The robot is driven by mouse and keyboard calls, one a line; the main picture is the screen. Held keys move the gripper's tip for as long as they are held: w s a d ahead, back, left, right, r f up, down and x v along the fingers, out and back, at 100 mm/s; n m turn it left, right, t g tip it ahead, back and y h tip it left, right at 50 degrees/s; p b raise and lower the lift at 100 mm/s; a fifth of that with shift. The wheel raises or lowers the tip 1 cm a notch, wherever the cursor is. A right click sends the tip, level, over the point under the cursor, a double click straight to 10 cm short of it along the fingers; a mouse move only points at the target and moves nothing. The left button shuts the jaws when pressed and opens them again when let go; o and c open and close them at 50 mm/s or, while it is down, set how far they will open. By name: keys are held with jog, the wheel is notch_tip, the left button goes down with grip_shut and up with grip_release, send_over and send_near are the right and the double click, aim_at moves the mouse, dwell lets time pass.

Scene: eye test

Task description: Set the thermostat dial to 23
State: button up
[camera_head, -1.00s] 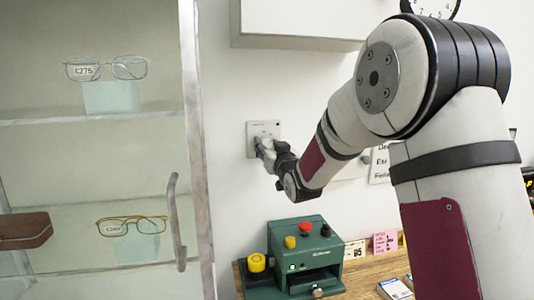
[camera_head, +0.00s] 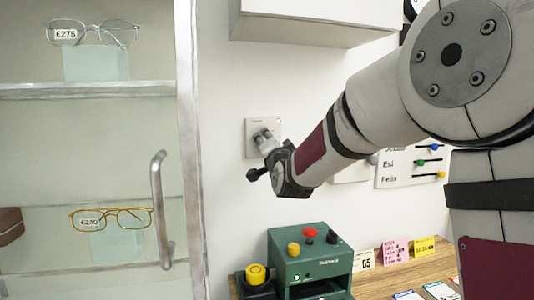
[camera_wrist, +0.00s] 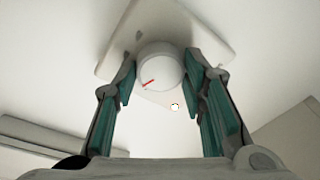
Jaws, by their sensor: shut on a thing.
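The thermostat is a pale square plate (camera_head: 251,126) on the white wall in the head view. In the wrist view its plate (camera_wrist: 115,48) looks tilted. A round white dial (camera_wrist: 162,64) with a short red mark stands out from it, and the mark points to the lower left there. My gripper (camera_wrist: 160,78) is shut on the dial, one green-padded finger on each side. In the head view my gripper (camera_head: 265,141) reaches the plate and hides most of the dial. I cannot read any scale numbers.
A glass cabinet with a metal handle (camera_head: 161,208) stands at the left. A white wall box (camera_head: 315,18) hangs above the thermostat. A green machine (camera_head: 312,258) with coloured knobs sits on the wooden table below. A board with coloured pegs (camera_head: 405,166) hangs at the right.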

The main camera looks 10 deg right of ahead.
jog(key=shift+a+f+m+g+h+b, duration=0.1)
jog(key=shift+m+g+h+b, duration=0.25)
jog(key=shift+m+b, duration=1.95)
jog(key=shift+m+g+h+b, duration=0.25)
jog(key=shift+m+h+b, duration=0.2)
jog(key=shift+m+b, duration=1.85)
jog(key=shift+m+p, duration=0.55)
jog(key=shift+m, duration=0.25)
jog(key=o, duration=1.2)
jog(key=shift+c, duration=0.2)
jog(key=s+a, duration=0.1)
jog(key=s, duration=1)
jog(key=shift+s+a+f, duration=0.25)
jog(key=shift+s+a, duration=0.05)
jog(key=shift+s, duration=0.1)
